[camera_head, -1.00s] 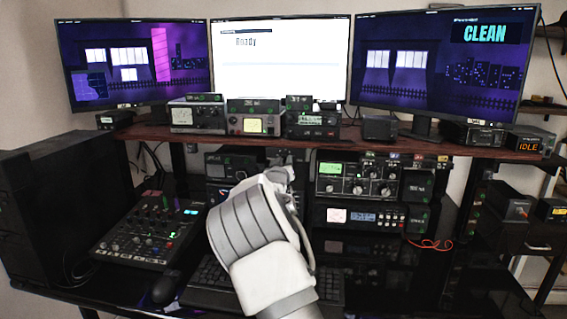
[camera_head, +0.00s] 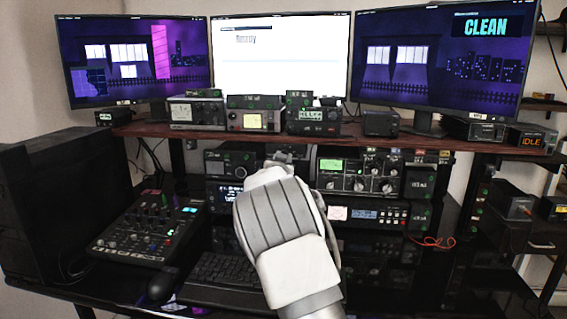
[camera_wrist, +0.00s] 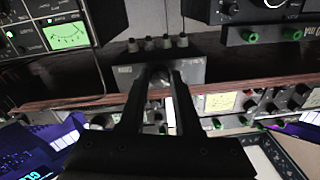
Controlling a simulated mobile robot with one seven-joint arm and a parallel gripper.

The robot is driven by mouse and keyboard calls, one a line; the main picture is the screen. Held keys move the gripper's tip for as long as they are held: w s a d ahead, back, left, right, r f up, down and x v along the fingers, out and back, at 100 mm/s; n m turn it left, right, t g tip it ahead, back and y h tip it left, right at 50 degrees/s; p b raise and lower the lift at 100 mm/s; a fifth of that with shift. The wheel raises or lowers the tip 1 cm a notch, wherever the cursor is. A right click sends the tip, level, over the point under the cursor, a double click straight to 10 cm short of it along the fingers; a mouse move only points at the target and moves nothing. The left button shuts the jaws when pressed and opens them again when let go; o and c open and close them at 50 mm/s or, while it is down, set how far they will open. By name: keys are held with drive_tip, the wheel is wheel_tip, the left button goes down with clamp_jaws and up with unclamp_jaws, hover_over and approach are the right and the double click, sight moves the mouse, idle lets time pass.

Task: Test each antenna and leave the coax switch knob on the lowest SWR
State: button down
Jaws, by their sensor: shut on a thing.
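The coax switch seems to be the small grey box (camera_wrist: 196,72) with several connectors along one edge, seen upside down in the wrist view. Its dark round knob (camera_wrist: 159,76) sits between my fingertips. My gripper (camera_wrist: 158,84) is shut on that knob. In the head view my gripper (camera_head: 284,160) reaches under the shelf's front edge, and my wrist hides the knob and most of the box. The pointer's position cannot be read. A lit yellow meter (camera_head: 252,121) stands on the shelf above; its needle is too small to read.
The wooden shelf (camera_head: 350,136) carries several small radios and meters just above my gripper. A radio with a green display (camera_head: 333,166) is close on the right. A mixer (camera_head: 150,228) and keyboard (camera_head: 220,270) lie below. Displays read "CLEAN" (camera_head: 485,27) and "IDLE" (camera_head: 531,141).

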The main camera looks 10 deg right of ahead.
drive_tip(key=shift+m+b, duration=0.5)
drive_tip(key=shift+m, duration=0.7)
drive_tip(key=c, duration=0.6)
unclamp_jaws()
drive_tip(key=shift+s, duration=0.1)
drive_tip(key=p+v, duration=0.1)
drive_tip(key=v, duration=1.6)
drive_tip(key=shift+a, duration=0.15)
drive_tip(key=shift+s+f, duration=0.1)
clamp_jaws()
